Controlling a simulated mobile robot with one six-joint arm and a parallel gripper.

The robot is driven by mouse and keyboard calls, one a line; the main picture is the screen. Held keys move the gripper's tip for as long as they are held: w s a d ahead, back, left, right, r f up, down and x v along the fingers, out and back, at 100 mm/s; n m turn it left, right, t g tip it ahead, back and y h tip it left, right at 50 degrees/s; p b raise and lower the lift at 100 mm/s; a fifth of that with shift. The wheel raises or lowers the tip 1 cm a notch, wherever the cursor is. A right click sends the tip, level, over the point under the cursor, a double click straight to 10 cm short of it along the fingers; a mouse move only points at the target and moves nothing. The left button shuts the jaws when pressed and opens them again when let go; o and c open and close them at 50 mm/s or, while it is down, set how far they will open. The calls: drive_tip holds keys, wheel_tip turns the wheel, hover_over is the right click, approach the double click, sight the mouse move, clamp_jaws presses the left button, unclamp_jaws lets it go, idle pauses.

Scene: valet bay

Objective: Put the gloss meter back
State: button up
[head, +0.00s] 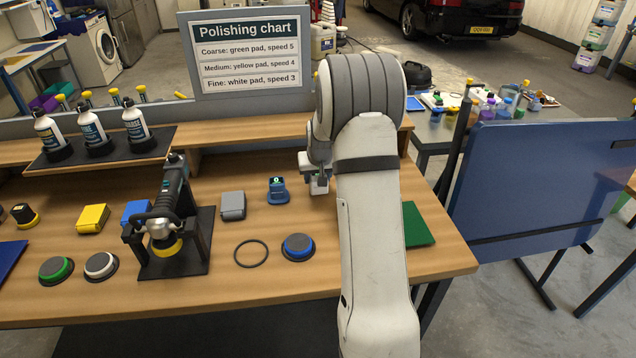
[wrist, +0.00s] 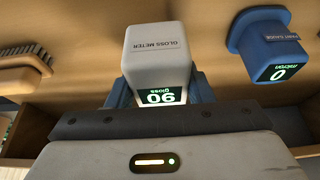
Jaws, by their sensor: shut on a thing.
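The gloss meter (wrist: 158,58) is a pale grey block with a lit screen reading 90 gloss. In the wrist view my gripper (wrist: 160,98) is shut on it, a blue finger on each side. In the head view my gripper (head: 314,172) is over the back right of the wooden bench, left of my arm, with part of the gloss meter (head: 320,187) showing below it. My arm hides some of the bench there. I cannot tell whether the meter touches the bench.
A blue paint gauge (head: 278,190) stands close left of the meter. A brush (wrist: 20,65) shows in the wrist view.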

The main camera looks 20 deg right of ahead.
drive_tip(key=shift+f, duration=1.55)
drive_tip(key=o, duration=1.1)
drive_tip(key=shift+r, duration=0.15)
drive_tip(key=shift+r, duration=0.2)
drive_tip(key=v, duration=1.1)
drive_tip(key=s+a+r+n, duration=0.1)
drive_tip(key=s+a+r, duration=0.3)
drive_tip(key=s+a, duration=0.3)
drive_tip(key=s+a+r+n, duration=0.1)
drive_tip(key=s+a+r, duration=0.2)
drive_tip(key=s+a, duration=0.35)
drive_tip(key=shift+n+g+y, duration=0.6)
drive_tip(key=shift+g, duration=0.2)
drive_tip(key=shift+s+a+f+b, duration=0.15)
drive_tip(key=shift+s+a, duration=0.5)
drive_tip(key=shift+s, duration=2.3)
drive_tip(key=shift+s+a+f+b, duration=0.15)
drive_tip(key=shift+s+a, duration=0.5)
drive_tip(key=shift+s, duration=2.3)
drive_tip(key=shift+s+a+f+b, duration=0.15)
drive_tip(key=shift+s+a, duration=0.5)
drive_tip(key=shift+s, duration=2.3)
